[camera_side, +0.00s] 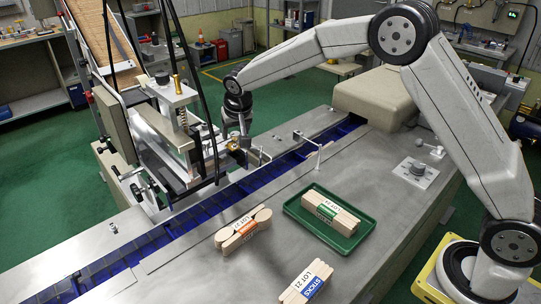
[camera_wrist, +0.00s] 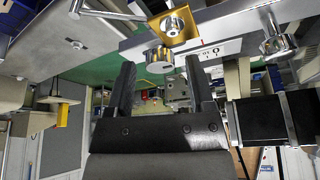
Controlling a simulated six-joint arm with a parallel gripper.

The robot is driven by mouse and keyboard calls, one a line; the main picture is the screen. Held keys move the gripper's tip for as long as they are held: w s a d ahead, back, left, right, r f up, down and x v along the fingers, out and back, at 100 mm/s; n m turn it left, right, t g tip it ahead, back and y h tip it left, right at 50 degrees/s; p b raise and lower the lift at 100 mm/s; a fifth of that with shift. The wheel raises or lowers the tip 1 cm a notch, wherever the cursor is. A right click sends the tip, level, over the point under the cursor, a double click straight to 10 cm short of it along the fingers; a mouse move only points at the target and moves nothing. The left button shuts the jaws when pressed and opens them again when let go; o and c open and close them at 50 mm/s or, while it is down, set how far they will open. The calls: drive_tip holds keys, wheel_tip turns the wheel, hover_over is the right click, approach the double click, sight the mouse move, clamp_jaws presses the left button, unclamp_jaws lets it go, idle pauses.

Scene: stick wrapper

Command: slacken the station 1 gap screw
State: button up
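A second silver knob (camera_wrist: 277,43) is on the same grey bar at right. Which one is the station 1 gap screw I cannot tell for sure. My gripper (camera_wrist: 161,72) is open, its two dark fingers apart with nothing held between them. In the side view my gripper (camera_side: 236,134) is low at the machine beside the blue conveyor, by a small brass part (camera_side: 233,146); its fingers are too small to read there.
The blue conveyor channel (camera_side: 175,219) crosses the steel table. A green tray (camera_side: 292,207) holds a banded stick bundle; two more bundles (camera_side: 243,229) (camera_side: 307,284) lie loose. A thin post (camera_side: 318,155) stands by the channel. Dark cables hang left of my gripper.

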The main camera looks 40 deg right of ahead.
clamp_jaws()
drive_tip(key=shift+d+n+y, duration=0.1)
drive_tip(key=shift+n+y, duration=0.2)
drive_tip(key=shift+n, duration=0.3)
drive_tip(key=shift+d+n+y, duration=0.1)
drive_tip(key=shift+n+y, duration=0.4)
drive_tip(key=shift+n, duration=0.8)
drive_tip(key=shift+d+n+y, duration=0.1)
drive_tip(key=shift+n+y, duration=0.4)
drive_tip(key=shift+n, duration=0.8)
drive_tip(key=shift+d+n+g+y, duration=0.1)
drive_tip(key=shift+n+g+y, duration=0.25)
drive_tip(key=shift+n, duration=1.1)
drive_tip(key=shift+d+n+g+y, duration=0.15)
drive_tip(key=shift+n+y, duration=0.4)
drive_tip(key=shift+n, duration=0.9)
drive_tip(key=shift+a, duration=0.1)
drive_tip(key=shift+o, duration=1.1)
unclamp_jaws()
